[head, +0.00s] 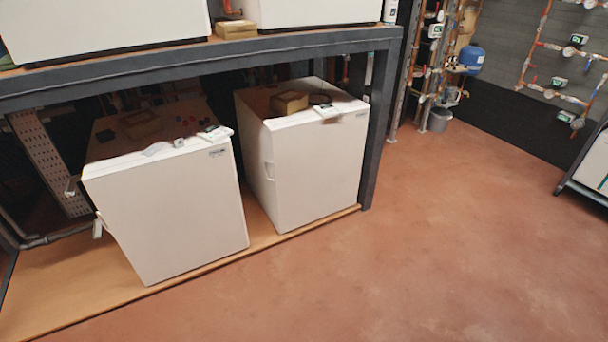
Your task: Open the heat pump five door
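Two white box-shaped heat pumps stand on the low wooden shelf. The left heat pump (172,210) has its front panel facing me, with a small handle-like part (98,226) at its left edge. Two more white units, an upper left one (105,22) and an upper right one (315,10), stand on the upper shelf, cut off by the top edge. No readable number tells which is heat pump five. My gripper is not in view.
A dark metal rack frame (376,130) surrounds the lower units, and its crossbeam (200,62) runs above them. Small boxes lie on their tops. The reddish floor (440,240) in front and right is clear. A grey bucket (440,118) and pipes stand behind.

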